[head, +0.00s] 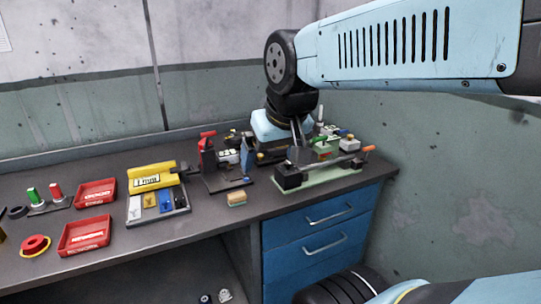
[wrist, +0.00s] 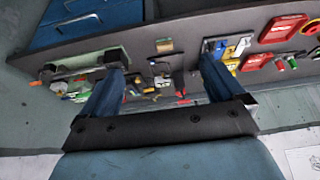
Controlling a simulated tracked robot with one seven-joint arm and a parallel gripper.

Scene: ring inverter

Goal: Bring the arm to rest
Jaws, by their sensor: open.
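My light blue arm (head: 410,45) reaches in from the upper right of the head view, with its wrist bent downward. My gripper (head: 271,150) hangs at the back right of the bench, over or in front of the fixtures there. In the wrist view my gripper (wrist: 163,60) shows two blue fingers spread wide apart, with nothing between them held. The bench appears upside down beyond the fingertips. In the head view the hand covers part of the fixtures behind it. I cannot tell the exact gap between fingertips and fixtures.
The dark workbench (head: 215,210) holds a green-based clamp fixture (head: 320,172), a red-handled fixture (head: 222,165), a yellow device (head: 152,180), a small tan block (head: 237,199) and red trays (head: 85,235). Blue drawers (head: 318,237) are below. Walls stand behind and at right.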

